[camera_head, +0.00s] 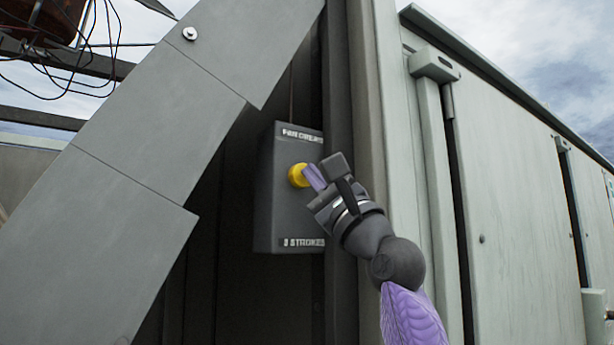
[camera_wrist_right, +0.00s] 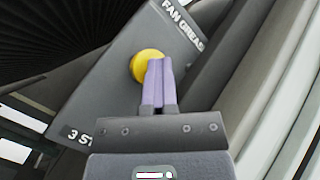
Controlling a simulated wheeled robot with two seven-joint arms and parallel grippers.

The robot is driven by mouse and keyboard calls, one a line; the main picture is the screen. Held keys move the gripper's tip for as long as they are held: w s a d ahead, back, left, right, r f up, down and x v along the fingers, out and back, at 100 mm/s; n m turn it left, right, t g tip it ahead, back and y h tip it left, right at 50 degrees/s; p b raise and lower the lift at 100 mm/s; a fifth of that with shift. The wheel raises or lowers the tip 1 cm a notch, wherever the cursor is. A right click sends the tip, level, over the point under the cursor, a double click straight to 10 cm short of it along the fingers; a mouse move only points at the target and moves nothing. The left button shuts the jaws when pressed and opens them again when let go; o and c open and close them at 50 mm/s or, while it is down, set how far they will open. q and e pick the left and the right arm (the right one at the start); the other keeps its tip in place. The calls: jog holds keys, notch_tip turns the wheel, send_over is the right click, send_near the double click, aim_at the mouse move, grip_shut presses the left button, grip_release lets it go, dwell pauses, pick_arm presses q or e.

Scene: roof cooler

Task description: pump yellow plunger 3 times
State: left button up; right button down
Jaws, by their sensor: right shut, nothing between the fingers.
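The yellow plunger (camera_head: 298,175) is a round knob on the front of a grey box (camera_head: 285,215). The box has a top label that is partly readable and a lower label reading "3 STROKES". The plunger also shows in the right wrist view (camera_wrist_right: 150,66). My right gripper (camera_head: 309,172) is shut and empty, its purple fingers together. In the right wrist view the fingertips (camera_wrist_right: 158,64) overlap the plunger's lower right part. I cannot tell whether they touch it. How far the plunger is pushed in is not clear. My left gripper is not in view.
A wide grey slanted panel (camera_head: 120,190) crosses the left side in front of the recess. A dark post (camera_head: 341,80) stands close to the box's right side. Pale grey panels (camera_head: 520,200) fill the right. Loose wires (camera_head: 85,50) hang at the upper left.

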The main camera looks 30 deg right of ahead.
jog(key=s+b, duration=0.1)
jog(key=s, duration=0.1)
jog(key=s+b, duration=0.1)
jog(key=s, duration=0.1)
jog(key=s+b, duration=0.1)
jog(key=b, duration=0.1)
jog(key=shift+s+d, duration=0.25)
jog(key=shift+s, duration=0.15)
dwell(2.0)
